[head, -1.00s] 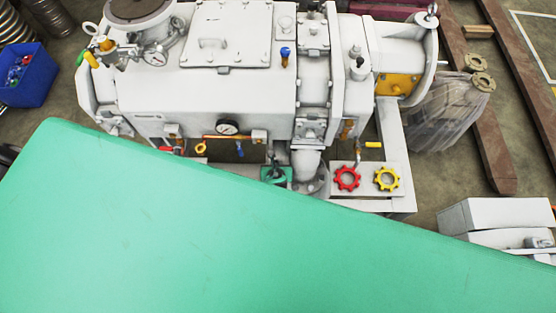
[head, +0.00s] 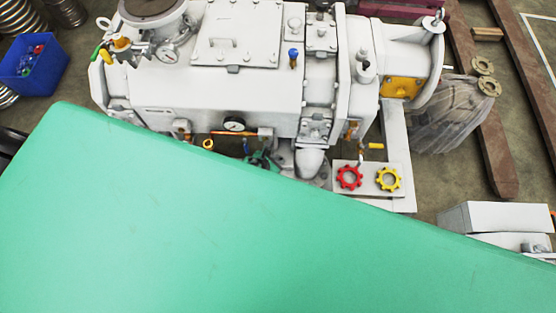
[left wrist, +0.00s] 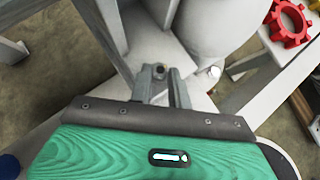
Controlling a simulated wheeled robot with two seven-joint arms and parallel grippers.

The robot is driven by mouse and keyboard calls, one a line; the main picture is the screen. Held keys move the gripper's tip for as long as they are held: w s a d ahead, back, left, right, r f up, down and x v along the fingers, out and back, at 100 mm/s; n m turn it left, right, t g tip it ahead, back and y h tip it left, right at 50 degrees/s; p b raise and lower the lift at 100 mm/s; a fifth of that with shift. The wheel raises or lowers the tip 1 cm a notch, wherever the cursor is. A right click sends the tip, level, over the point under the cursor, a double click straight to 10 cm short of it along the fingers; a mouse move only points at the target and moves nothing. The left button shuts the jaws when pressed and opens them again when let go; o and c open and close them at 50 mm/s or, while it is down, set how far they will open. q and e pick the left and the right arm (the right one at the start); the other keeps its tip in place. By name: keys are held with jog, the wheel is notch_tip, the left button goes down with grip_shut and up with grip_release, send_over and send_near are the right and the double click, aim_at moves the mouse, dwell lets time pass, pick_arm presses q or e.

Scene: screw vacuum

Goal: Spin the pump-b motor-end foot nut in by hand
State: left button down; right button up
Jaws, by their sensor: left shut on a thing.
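The white pump (head: 215,90) fills the top middle of the head view. My right gripper is in neither view.
A red handwheel (head: 349,178) and a yellow handwheel (head: 388,179) stand on the plate right of the gripper. A blue bin (head: 34,68) is at the far left. A wrapped bundle (head: 452,112) and brown beams lie right. The lower head view is blocked.

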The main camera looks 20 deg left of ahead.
pick_arm(q)
jog(key=shift+w+r+m, duration=0.1)
jog(key=shift+w+m, duration=0.05)
jog(key=shift+m, duration=0.15)
jog(key=c, duration=1.3)
grip_release()
jog(key=shift+s+a+r+p, duration=0.2)
jog(key=shift+s+r+p, duration=0.15)
jog(key=shift+r, duration=0.05)
jog(key=p+v, duration=0.4)
jog(key=v, duration=0.8)
jog(key=shift+s+a+r, duration=0.2)
jog(key=shift+a, duration=0.1)
jog(key=shift+d, duration=0.1)
